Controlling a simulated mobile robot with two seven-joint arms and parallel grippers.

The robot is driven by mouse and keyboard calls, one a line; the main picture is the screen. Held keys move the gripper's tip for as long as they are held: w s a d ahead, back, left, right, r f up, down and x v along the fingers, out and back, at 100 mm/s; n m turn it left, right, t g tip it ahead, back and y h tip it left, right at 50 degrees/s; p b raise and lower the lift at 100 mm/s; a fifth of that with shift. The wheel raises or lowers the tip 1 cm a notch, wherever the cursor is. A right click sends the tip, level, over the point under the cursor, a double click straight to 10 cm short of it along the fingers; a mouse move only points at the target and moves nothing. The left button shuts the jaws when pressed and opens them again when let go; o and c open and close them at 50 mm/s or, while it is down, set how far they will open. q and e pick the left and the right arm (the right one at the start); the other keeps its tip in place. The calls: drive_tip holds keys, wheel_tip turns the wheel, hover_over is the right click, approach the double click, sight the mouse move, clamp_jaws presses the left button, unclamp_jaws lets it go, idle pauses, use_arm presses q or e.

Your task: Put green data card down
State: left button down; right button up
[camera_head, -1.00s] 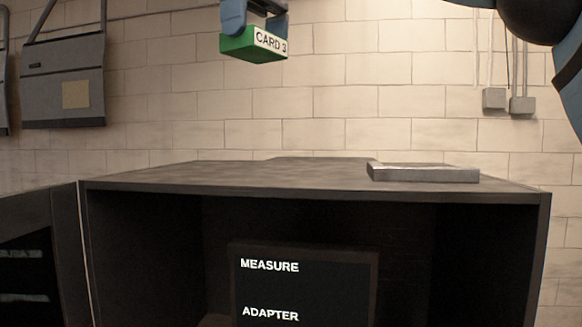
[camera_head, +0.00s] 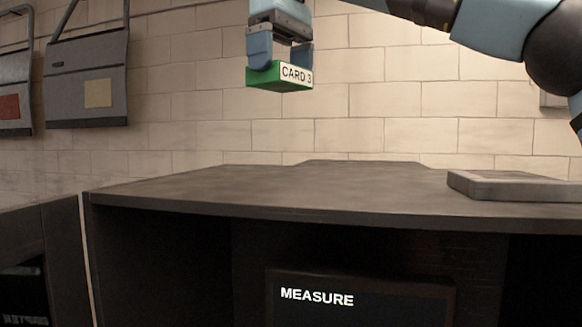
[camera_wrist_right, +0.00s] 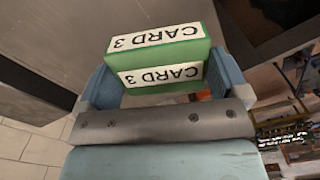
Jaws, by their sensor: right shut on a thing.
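The green data card (camera_head: 264,76) is a green block with a white label reading CARD 3. My right gripper (camera_head: 280,62) is shut on it and holds it in the air, above the level of the dark bench top (camera_head: 250,187). In the right wrist view the card (camera_wrist_right: 196,88) sits between the two blue fingers of my right gripper (camera_wrist_right: 165,85), with two CARD 3 labels showing. My left gripper is not in view.
A flat grey slab (camera_head: 520,187) lies on the right of the bench top. A dark screen reading MEASURE (camera_head: 350,312) is inside the bench below. Grey cases (camera_head: 85,80) hang on the brick wall at left. The bench top's left and middle are clear.

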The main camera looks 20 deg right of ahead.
sight(281, 88)
wheel_tip(281, 88, down, 16)
drive_tip(key=shift+w+r, duration=0.1)
idle(0.6)
drive_tip(key=o, duration=0.6)
drive_tip(key=shift+f, duration=0.2)
wheel_tip(281, 88, up, 12)
drive_tip(key=shift+a, duration=0.1)
drive_tip(key=shift+r, duration=0.2)
drive_tip(key=shift+f, duration=0.1)
